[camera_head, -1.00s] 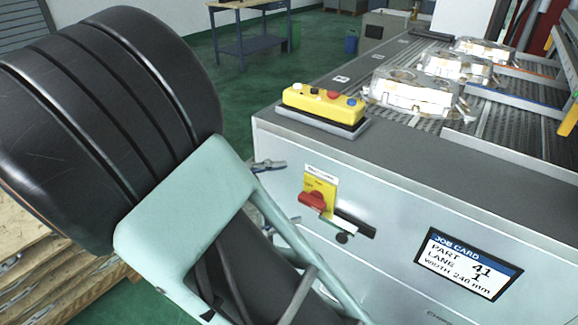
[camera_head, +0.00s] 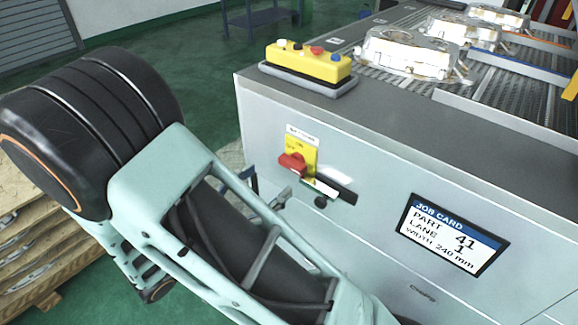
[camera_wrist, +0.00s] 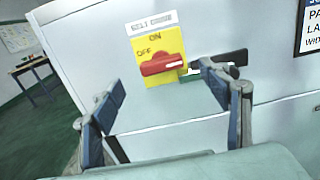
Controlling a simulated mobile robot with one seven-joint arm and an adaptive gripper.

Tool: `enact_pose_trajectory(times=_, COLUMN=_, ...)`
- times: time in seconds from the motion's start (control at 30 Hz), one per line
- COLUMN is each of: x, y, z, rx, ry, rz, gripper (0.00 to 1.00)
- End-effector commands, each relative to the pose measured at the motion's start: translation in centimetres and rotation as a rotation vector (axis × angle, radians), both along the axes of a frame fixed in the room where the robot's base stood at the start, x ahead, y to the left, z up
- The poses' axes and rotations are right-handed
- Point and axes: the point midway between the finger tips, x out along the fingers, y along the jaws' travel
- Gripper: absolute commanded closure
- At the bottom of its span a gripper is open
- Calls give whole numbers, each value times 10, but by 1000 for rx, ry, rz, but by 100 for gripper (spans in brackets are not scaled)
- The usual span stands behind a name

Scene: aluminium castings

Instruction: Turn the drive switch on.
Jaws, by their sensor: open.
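The drive switch is a red handle (camera_head: 292,163) on a yellow plate on the front panel of a grey machine. In the wrist view the red handle (camera_wrist: 161,65) lies roughly horizontal, its left end beside OFF; ON is printed above it. A white label above the plate is blurred. My gripper (camera_wrist: 158,90) is open and empty, its two blue-padded fingers spread left and right below the switch. In the head view my gripper (camera_head: 268,190) is just below and left of the switch, partly hidden by my arm. No finger visibly touches the handle.
A dark slotted bracket (camera_head: 333,188) sits right of the switch, with a job card display (camera_head: 453,235) farther right. A yellow button box (camera_head: 308,64) stands on the machine top. Metal castings (camera_head: 408,54) lie on the belt. Wooden pallets (camera_head: 40,250) stand at left.

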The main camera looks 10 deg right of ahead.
Motion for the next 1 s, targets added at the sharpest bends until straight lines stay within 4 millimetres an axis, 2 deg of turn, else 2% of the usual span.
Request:
enact_pose_trajectory(times=0.1, x=14, y=-22, z=0, rx=-1, ry=-1, rz=-5, gripper=30)
enact_pose_trajectory(times=0.33, x=36, y=-51, z=0, rx=0, ry=-2, rz=-4, gripper=30)
enact_pose_trajectory(times=0.53, x=44, y=-61, z=0, rx=1, ry=-2, rz=-2, gripper=30)
enact_pose_trajectory(times=0.8, x=45, y=-62, z=0, rx=0, ry=-2, rz=-1, gripper=30)
enact_pose_trajectory(times=1.0, x=44, y=-62, z=0, rx=0, ry=-2, rz=-1, gripper=52)
